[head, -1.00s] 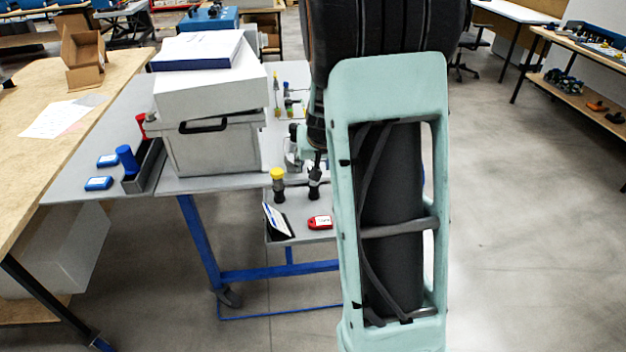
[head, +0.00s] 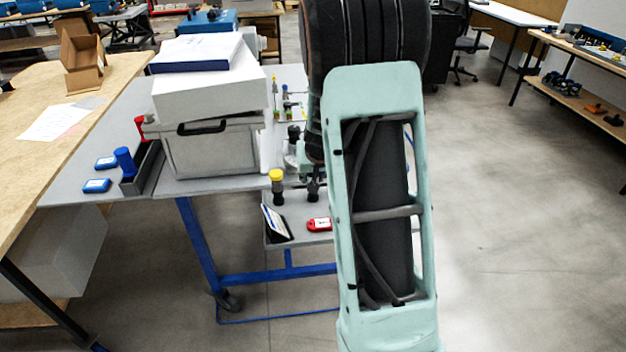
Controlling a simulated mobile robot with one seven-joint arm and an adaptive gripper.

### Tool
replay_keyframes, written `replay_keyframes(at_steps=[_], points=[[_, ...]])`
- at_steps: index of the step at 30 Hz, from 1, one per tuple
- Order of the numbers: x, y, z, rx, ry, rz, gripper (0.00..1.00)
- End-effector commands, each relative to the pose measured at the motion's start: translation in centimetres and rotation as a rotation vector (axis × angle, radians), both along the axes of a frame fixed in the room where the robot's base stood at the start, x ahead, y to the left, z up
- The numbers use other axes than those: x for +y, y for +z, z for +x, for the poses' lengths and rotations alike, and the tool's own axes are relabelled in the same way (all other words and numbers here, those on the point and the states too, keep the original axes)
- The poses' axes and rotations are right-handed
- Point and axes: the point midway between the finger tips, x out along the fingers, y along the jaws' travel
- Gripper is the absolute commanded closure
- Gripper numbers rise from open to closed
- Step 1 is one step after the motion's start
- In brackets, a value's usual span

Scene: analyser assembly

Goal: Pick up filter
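A small dark cylinder (head: 313,195) stands upright on the low grey shelf of the blue-framed cart; it may be the filter, but I cannot tell for sure. A similar dark cylinder with a yellow top (head: 277,185) stands just left of it. My gripper (head: 313,180) points down right at the top of the dark cylinder. It is small and partly hidden behind my own arm. I cannot see whether its fingers are apart or closed, or whether they touch the cylinder.
On the shelf are a tilted black-and-white device (head: 276,223) and a red tag-like item (head: 319,224). Open floor lies right.

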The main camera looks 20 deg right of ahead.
Motion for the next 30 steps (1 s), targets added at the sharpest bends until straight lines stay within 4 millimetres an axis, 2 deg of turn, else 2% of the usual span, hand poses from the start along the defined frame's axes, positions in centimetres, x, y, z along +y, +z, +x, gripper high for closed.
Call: replay_keyframes(at_steps=[1, 5, 19, 25, 30], points=[[0.0, 0.0, 0.0, 0.0, 0.0, 0.0, 0.85], [0.0, 0.0, 0.0, 0.0, 0.0, 0.0, 0.99], [0.0, 0.7, 0.0, -0.001, 0.002, -0.001, 1.0], [0.1, 3.5, 0.1, -0.006, 0.003, -0.002, 1.0], [0.9, 6.4, -2.2, -0.006, 0.003, -0.001, 1.0]])
